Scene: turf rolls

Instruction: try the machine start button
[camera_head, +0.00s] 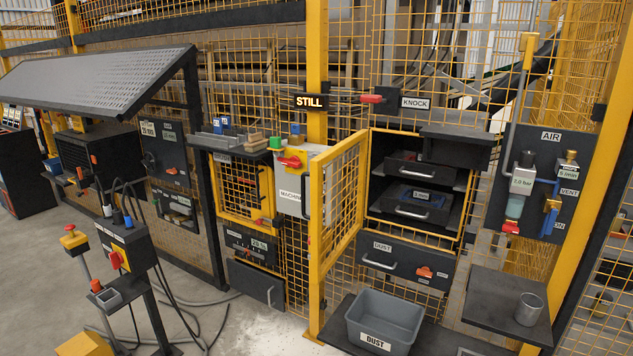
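A pale grey box (291,196) with a partly hidden label starting "MACHIN" hangs on the yellow mesh fence in the middle. A red handle (290,162) is on its front. A small green button-like piece (277,142) sits at its upper left; I cannot tell for sure that it is the start button. A lit sign above reads "STILL" (309,102). Neither of my grippers is in view, and nothing of mine touches the box.
An open yellow mesh door (337,200) stands right of the box and partly covers it. A grey "DUST" bin (384,319) is on a low shelf. A cabled control post (127,248) and a red button on a yellow box (72,237) stand at left.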

